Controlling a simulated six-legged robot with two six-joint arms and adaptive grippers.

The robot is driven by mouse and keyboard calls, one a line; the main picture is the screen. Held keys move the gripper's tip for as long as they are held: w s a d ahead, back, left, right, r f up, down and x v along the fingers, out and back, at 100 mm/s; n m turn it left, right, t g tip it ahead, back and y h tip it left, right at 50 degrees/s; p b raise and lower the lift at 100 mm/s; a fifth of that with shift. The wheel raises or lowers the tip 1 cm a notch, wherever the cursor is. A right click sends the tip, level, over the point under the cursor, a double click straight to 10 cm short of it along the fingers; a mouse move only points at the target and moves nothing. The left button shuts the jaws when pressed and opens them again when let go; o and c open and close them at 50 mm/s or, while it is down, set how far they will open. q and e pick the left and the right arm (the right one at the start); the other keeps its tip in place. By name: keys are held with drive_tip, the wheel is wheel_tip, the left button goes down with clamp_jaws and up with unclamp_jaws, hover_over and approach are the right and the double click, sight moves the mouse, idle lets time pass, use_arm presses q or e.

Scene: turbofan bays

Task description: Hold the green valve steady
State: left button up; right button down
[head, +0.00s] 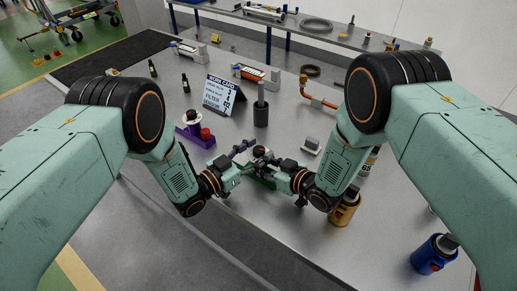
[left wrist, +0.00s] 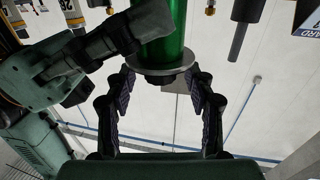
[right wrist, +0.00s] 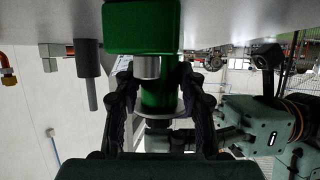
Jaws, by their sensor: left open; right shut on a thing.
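The green valve stands on the table between my two grippers; its green body shows at the front of the table in the head view (head: 264,182). The left wrist view shows its green cylinder (left wrist: 166,42) with a grey disc at the end. The right wrist view shows its green block (right wrist: 142,28), a silver stub and the body behind. My right gripper (right wrist: 160,112) is shut on the valve's body, a finger on each side. My left gripper (left wrist: 163,95) is open and empty, its fingers apart near the grey disc. Its arm also shows in the right wrist view.
A work card (head: 222,95) and a dark grey cylinder (head: 261,113) stand behind the valve. A purple holder with a red part (head: 206,134) is to the left. A yellow canister (head: 345,209) and a blue canister (head: 434,254) stand to the right. The front left table edge is close.

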use_arm(q)
drive_tip(key=shift+w+d, duration=0.3)
drive_tip(key=shift+d, duration=0.1)
clamp_jaws()
idle(0.4)
drive_tip(key=shift+d+n+t+y, duration=0.15)
drive_tip(key=shift+n+t+y, duration=1.05)
drive_tip(key=shift+t+y, duration=0.15)
drive_tip(key=shift+n+t+y, duration=0.75)
drive_tip(key=shift+n+y, duration=0.25)
drive_tip(key=shift+y, duration=0.45)
